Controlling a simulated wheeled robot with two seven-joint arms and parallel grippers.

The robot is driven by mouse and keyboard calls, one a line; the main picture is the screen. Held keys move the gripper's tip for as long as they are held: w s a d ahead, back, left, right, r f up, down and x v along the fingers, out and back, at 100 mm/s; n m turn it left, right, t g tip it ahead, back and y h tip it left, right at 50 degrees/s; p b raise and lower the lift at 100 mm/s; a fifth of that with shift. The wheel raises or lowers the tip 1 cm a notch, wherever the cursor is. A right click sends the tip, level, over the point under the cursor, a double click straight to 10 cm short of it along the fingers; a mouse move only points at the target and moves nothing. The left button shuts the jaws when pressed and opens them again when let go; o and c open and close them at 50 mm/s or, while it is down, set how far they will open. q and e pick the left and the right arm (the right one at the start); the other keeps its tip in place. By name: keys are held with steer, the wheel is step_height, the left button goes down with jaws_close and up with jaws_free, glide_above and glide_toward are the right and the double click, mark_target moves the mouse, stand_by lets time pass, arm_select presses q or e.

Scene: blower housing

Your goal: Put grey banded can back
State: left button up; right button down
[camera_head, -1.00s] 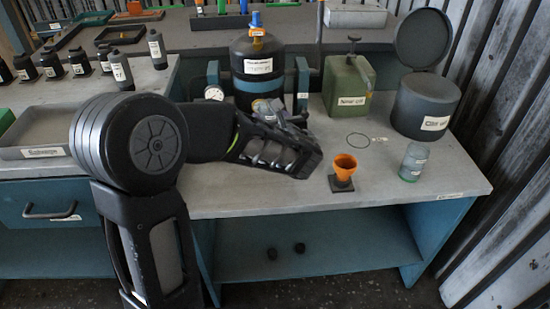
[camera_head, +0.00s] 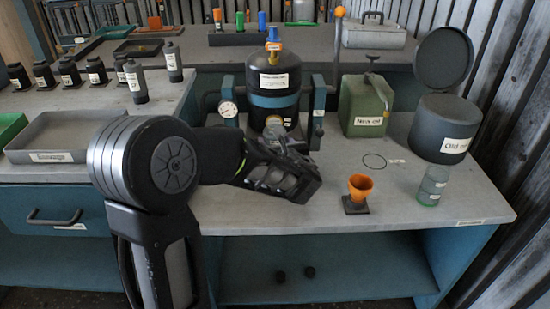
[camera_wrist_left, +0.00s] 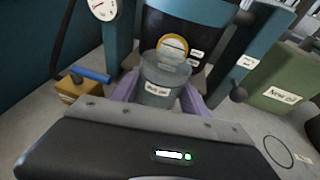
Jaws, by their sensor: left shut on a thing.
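In the head view the gripper and arm hide most of the can. I cannot make out a band on it. My right gripper is not in view.
A pressure gauge (camera_head: 228,109) is left of the vessel. A tray (camera_head: 62,134) and several bottles (camera_head: 135,82) are at left.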

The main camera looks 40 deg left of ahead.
arm_select(q)
steer(key=shift+f+b, duration=0.55)
steer(key=shift+f, duration=1.3)
steer(key=o, duration=1.5)
steer(key=shift+f, duration=0.1)
steer(key=shift+r, duration=0.2)
steer(key=p+v, duration=0.2)
steer(key=v, duration=1)
steer(key=shift+f, duration=0.1)
